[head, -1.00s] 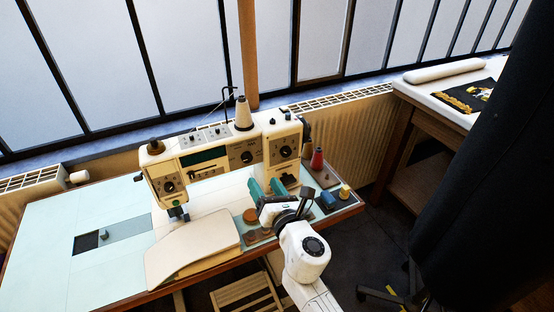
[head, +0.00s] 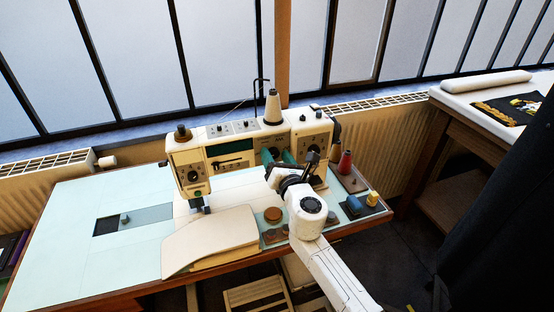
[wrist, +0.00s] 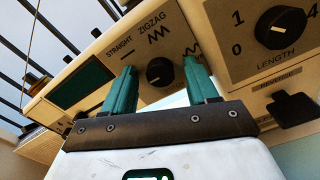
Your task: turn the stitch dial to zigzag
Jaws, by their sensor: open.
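The cream sewing machine (head: 220,136) stands on the pale table. In the wrist view, its black stitch dial (wrist: 160,72) sits on a panel marked STRAIGHT on the left and ZIGZAG on the upper side, with stitch symbols. I cannot tell surely where its small pointer mark aims. My gripper (wrist: 161,76) is open, with one teal finger on each side of the dial and gaps showing between. In the head view my gripper (head: 279,157) is at the machine's front and partly hides the dial area. Contact with the panel cannot be told.
A LENGTH dial (wrist: 281,28) and a black REVERSE lever (wrist: 293,108) are close to the right finger. A thread cone (head: 272,107) stands on top of the machine. A red spool (head: 345,162) and blue and yellow items stand at right. The left tabletop (head: 75,215) is mostly clear.

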